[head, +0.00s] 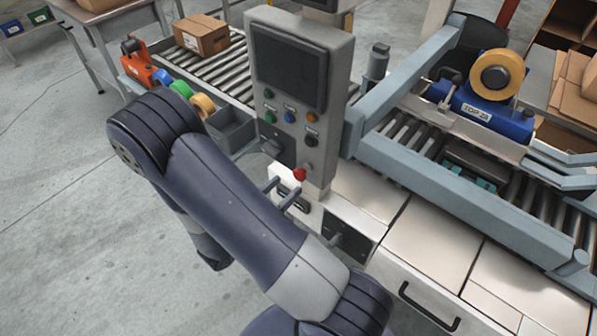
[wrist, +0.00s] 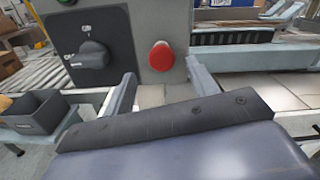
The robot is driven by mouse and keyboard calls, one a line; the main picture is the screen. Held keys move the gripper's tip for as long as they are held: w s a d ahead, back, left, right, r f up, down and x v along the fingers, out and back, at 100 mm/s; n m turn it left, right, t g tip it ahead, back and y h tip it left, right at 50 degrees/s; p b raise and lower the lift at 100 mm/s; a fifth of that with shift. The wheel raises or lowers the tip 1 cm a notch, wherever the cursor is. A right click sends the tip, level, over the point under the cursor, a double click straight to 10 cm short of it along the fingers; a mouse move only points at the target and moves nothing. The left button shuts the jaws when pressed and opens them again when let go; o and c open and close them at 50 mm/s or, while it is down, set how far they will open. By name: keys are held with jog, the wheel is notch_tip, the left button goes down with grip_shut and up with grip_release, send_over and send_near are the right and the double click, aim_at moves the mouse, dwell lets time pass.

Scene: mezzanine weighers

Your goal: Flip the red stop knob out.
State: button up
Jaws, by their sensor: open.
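The red stop knob (head: 300,174) is a round mushroom-shaped button low on the front of the grey control column (head: 334,120). In the wrist view the red knob (wrist: 160,56) is in the upper middle, unobstructed. My gripper (head: 288,187) is open and empty, just in front of and below the knob. In the wrist view my gripper (wrist: 161,68) has one finger on each side of the knob in the picture. A gap seems to remain between fingertips and knob; exact depth is hard to tell.
A black rotary switch (wrist: 92,54) sits on a dark plate left of the knob. Several small buttons and a dark screen (head: 288,70) are above. A grey bin (head: 232,130) is at the left. A steel cabinet top (head: 430,240) and roller conveyor (head: 400,143) lie right.

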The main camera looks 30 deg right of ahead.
aim_at(297, 176)
jog(key=shift+p+x, duration=0.6)
jog(key=shift+x, duration=2.55)
jog(key=shift+d, duration=0.1)
jog(key=shift+s, duration=0.1)
jog(key=shift+c, duration=0.2)
grip_shut()
